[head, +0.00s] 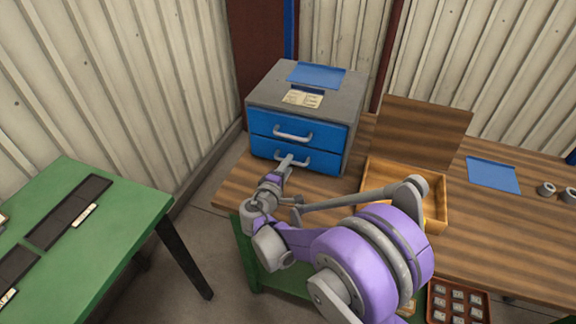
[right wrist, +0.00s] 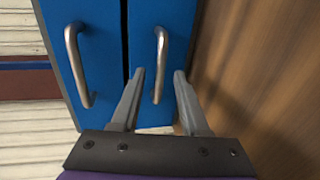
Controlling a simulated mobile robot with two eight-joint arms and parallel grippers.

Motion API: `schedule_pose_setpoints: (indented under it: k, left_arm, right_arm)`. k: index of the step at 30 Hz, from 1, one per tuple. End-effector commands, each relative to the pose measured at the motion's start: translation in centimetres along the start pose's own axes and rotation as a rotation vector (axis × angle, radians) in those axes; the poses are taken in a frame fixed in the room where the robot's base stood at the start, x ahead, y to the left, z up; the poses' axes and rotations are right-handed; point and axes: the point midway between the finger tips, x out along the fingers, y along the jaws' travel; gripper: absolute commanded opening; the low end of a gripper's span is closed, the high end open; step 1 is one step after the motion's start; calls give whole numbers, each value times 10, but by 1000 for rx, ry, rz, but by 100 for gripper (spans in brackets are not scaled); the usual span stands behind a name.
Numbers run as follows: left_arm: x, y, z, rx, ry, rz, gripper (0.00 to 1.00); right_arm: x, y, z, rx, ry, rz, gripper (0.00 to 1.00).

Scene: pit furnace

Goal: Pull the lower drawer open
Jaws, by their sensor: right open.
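The lower drawer (head: 325,163) is the bottom blue front of a grey cabinet (head: 355,95) on the wooden table, and it looks closed. Its metal handle (right wrist: 161,65) shows in the right wrist view, where the picture is turned sideways. My right gripper (head: 287,161) is at this handle in the head view and partly covers it. In the right wrist view its two open fingers (right wrist: 159,72) appear one on each side of the handle. Contact cannot be told. My left gripper is not in view.
The closed upper drawer (head: 330,135) with its own handle (head: 293,135) is just above. A wooden tray (head: 437,190) stands right of the cabinet. A green table (head: 120,215) is at the left. A brown tray (head: 484,318) of small parts is at the lower right.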

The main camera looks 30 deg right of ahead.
Motion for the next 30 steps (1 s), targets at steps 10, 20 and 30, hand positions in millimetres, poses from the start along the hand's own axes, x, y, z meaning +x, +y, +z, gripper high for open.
schedule_pose_setpoints:
  k: [10,20,30]
  left_arm:
    - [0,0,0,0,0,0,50]
    - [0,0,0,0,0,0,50]
    - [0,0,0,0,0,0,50]
  right_arm:
    - [7,0,0,0,1,0,45]
    - [7,0,0,0,0,0,0]
    - [7,0,0,0,0,0,0]
